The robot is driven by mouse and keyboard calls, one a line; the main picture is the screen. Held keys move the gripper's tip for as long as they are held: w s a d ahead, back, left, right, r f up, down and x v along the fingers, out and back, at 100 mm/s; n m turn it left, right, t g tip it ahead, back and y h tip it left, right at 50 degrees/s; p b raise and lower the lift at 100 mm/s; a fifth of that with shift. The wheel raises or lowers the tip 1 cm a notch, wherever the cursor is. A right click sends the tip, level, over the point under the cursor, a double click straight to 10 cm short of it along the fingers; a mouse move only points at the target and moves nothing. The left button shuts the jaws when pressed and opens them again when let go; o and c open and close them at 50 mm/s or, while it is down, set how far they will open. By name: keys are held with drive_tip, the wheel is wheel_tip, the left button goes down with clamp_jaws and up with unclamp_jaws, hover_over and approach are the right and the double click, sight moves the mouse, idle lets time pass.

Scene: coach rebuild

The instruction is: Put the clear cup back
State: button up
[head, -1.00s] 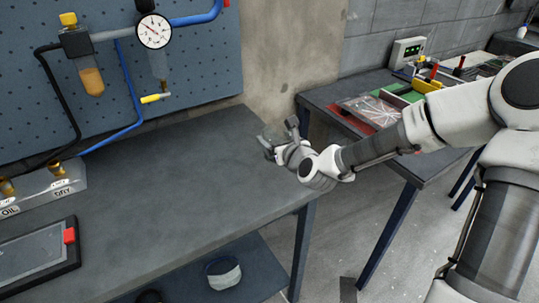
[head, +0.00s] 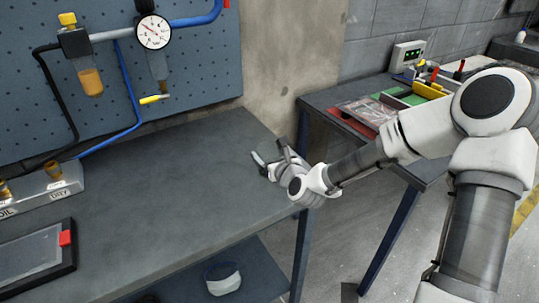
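My gripper (head: 270,160) is over the right end of the grey workbench, near its back right corner. Its two dark fingers are apart, and I see nothing between them. I cannot make out a loose clear cup. A greyish see-through bowl (head: 158,67) hangs below the round gauge on the pegboard; I cannot tell whether it is the task's cup. A second clear bowl (head: 90,80) with amber liquid hangs under a yellow-topped fitting to its left. My gripper is well to the right of both and lower in the picture.
The workbench top (head: 180,180) is mostly bare. A labelled metal block (head: 45,190) and a dark tray (head: 35,258) are at its left. A grey-white container (head: 222,278) is on the lower shelf. A cluttered second bench (head: 345,100) stands at right.

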drive_tip(key=shift+o, duration=0.9)
drive_tip(key=shift+r, duration=0.1)
drive_tip(key=shift+r, duration=0.2)
drive_tip(key=p+v, duration=0.2)
drive_tip(key=v, duration=0.7)
drive_tip(key=shift+s+d+r, duration=0.1)
drive_tip(key=shift+s+d, duration=0.05)
drive_tip(key=shift+s, duration=0.05)
drive_tip(key=shift+s+r+p, duration=0.1)
drive_tip(key=shift+r+p, duration=0.15)
drive_tip(key=shift+p, duration=0.6)
drive_tip(key=shift+s+d+p, duration=0.2)
drive_tip(key=shift+s+p, duration=0.3)
drive_tip(key=shift+p, duration=0.65)
drive_tip(key=shift+s+d+p, duration=0.2)
drive_tip(key=shift+s+p, duration=0.3)
drive_tip(key=shift+p, duration=0.65)
